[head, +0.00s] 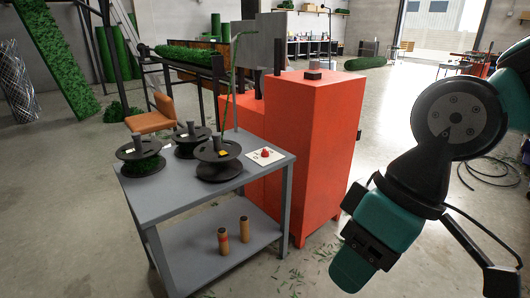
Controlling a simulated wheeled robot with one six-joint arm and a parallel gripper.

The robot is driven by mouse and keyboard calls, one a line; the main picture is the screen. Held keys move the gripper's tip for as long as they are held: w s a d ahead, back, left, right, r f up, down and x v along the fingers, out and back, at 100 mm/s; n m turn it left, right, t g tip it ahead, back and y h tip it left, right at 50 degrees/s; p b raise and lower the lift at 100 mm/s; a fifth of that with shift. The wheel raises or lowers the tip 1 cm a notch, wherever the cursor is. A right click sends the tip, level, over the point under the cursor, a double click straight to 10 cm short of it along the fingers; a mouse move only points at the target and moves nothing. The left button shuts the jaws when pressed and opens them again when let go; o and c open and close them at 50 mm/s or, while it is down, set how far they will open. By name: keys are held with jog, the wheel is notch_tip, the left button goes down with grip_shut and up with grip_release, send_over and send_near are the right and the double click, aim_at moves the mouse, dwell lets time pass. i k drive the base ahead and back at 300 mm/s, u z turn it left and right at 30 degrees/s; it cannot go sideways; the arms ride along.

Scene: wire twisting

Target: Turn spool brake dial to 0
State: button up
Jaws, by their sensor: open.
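The spool brake dial (265,154) is a small red knob on a white plate (275,160) with marks too small to read. The plate lies on the grey table's top (190,205), at its back right corner. I cannot tell which number the dial points to. My gripper (350,220) is the dark part at the lower right, to the right of the table and well apart from the dial. It looks open, with nothing seen between its jaws; its fingertips are hard to make out.
Three dark spools stand on the table, left (142,166), middle (192,151) and right (219,174). A tall green strand (231,90) rises by the right one. Two orange-brown cylinders (223,241) stand on the lower shelf. A large red cabinet (310,130) stands close behind the dial.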

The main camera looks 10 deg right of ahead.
aim_at(264, 153)
jog(key=z, duration=0.55)
jog(key=i, duration=1.45)
jog(key=u, duration=0.45)
jog(key=i, duration=0.8)
jog(key=u, duration=0.5)
